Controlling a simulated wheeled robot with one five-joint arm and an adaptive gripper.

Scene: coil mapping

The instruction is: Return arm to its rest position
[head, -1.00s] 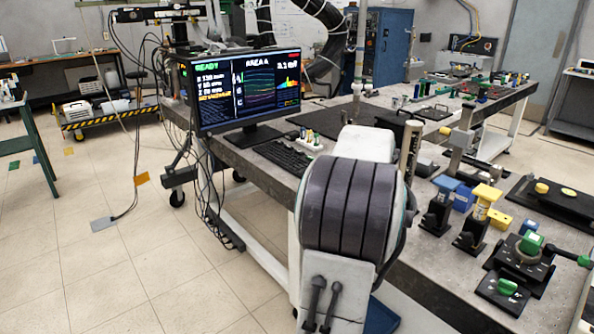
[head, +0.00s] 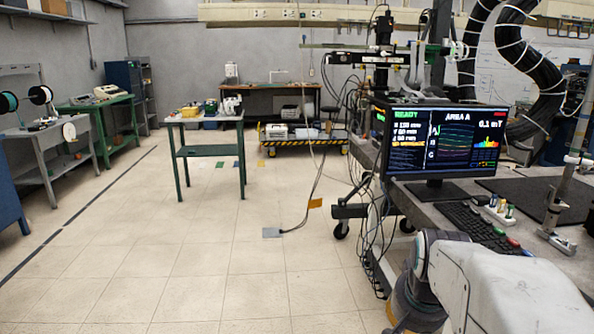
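My white and grey arm shows at the bottom right of the head view, in front of the grey workbench (head: 447,208). Its upper link lies across the near edge of the bench and a dark joint hangs below it. My gripper is out of view, so whether it is open or holds anything is hidden. The monitor (head: 442,142) behind the arm reads "READY" and "AREA A".
A black keyboard (head: 480,226) lies on the bench near my arm. A green table (head: 209,152) and a yellow-black striped cart (head: 303,138) stand farther back. The floor at left is clear.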

